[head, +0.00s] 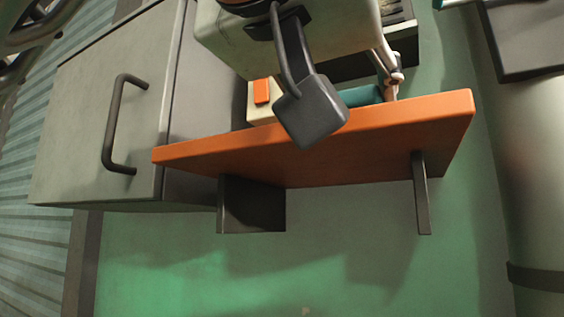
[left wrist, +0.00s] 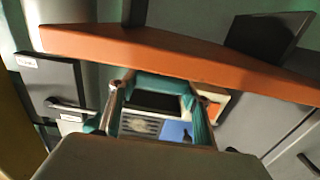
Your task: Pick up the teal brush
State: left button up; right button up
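The teal brush (head: 360,95) lies on the orange shelf (head: 420,120), close behind its front edge. Its left part is hidden behind a dark finger of mine. My left gripper (head: 352,104) reaches down over the shelf with its fingers spread, one at each side of the brush's visible part. In the left wrist view a teal bar (left wrist: 160,84), which looks like the brush, shows between the spread fingertips. I cannot tell whether either finger touches it. My right gripper is not in view.
A cream block with an orange patch (head: 262,92) stands left of the brush. A dark tray (head: 345,68) lies behind it. A grey cabinet (head: 105,115) with a dark handle is at the left. Dark brackets (head: 421,195) hold the shelf. The space below is clear.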

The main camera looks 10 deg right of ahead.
pick_arm(q)
jog(key=shift+r, duration=0.15)
jog(key=shift+c, duration=0.5)
jog(key=shift+r, duration=0.25)
notch_tip(320, 180, up, 19)
jog(key=p, duration=0.3)
